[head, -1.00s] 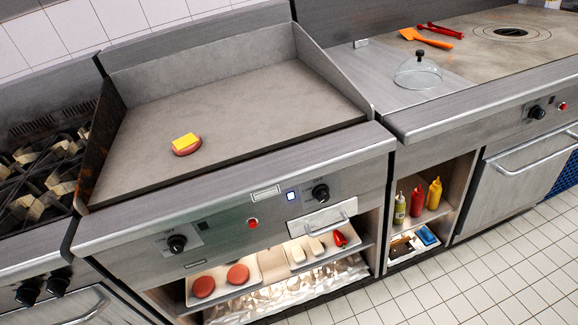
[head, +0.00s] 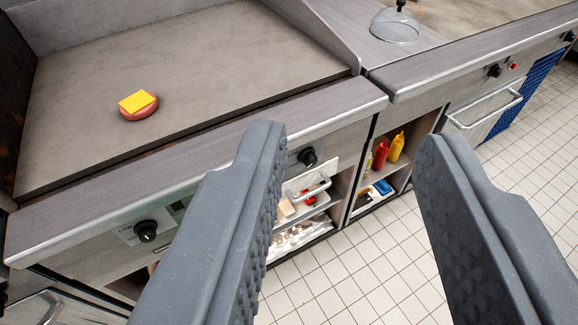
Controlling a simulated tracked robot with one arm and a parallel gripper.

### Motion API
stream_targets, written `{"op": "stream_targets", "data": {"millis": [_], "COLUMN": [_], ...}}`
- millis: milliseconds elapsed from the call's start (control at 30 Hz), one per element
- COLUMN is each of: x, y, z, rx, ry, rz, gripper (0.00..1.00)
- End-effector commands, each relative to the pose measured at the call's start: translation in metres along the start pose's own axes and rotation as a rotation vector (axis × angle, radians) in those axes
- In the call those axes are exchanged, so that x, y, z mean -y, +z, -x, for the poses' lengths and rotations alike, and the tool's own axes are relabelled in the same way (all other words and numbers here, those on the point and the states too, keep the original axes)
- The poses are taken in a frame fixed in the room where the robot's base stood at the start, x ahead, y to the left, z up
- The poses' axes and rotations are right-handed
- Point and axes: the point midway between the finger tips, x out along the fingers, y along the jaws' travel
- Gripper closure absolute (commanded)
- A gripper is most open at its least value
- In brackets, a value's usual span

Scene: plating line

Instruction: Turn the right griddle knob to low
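The right griddle knob (head: 307,156) is a black round knob on the griddle's front panel, just right of my gripper's left finger. The left griddle knob (head: 146,231) is on the same panel, farther left. My gripper (head: 345,140) is open and empty, with its two dark grey fingers spread wide in front of the panel. The right knob shows between the fingers, close beside the left one in the picture. The left finger hides the middle of the panel. The right knob's markings are too small to read.
A patty with yellow cheese (head: 138,104) lies on the griddle plate (head: 230,60). Red and yellow bottles (head: 396,146) stand on a shelf to the right. A glass dome (head: 396,24) is on the counter. The tiled floor is clear.

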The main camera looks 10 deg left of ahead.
Motion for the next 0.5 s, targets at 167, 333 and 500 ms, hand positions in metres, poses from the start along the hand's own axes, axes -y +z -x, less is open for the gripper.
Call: {"op": "stream_targets", "data": {"millis": [167, 333, 500], "x": [0.000, -0.001, -0.015], "y": [0.000, -0.001, 0.000], "z": [0.000, -0.003, -0.039], "rx": [0.000, -0.001, -0.011], "ry": [0.000, 0.004, 0.050], "rz": [0.000, 0.004, 0.056], "gripper": [0.64, 0.45, 0.45]}}
